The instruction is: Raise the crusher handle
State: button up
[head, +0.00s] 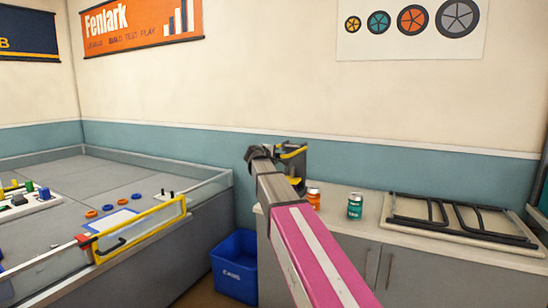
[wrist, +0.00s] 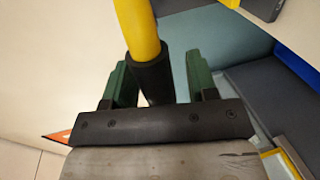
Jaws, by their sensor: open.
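The crusher handle (wrist: 141,28) shows in the wrist view as a yellow bar ending in a black grip (wrist: 152,82). My gripper (wrist: 157,68) is open, with one green finger on each side of the grip. Gaps show between grip and fingers, wider on the right, and the grip's lower end is hidden behind the dark gripper bar. In the head view, a dark crusher body with yellow parts (head: 293,152) stands at the counter's left end, partly hidden by my pink arm. My gripper cannot be made out there.
An orange can (head: 313,199) and a teal can (head: 355,207) stand on the counter (head: 375,231). A rack with black bars (head: 460,219) lies to their right. A blue bin (head: 236,268) sits on the floor. A walled game table (head: 130,172) stands at left.

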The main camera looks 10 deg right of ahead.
jog(key=shift+w+d, duration=0.1)
jog(key=shift+c, duration=0.4)
grip_shut()
jog(key=shift+r, duration=0.1)
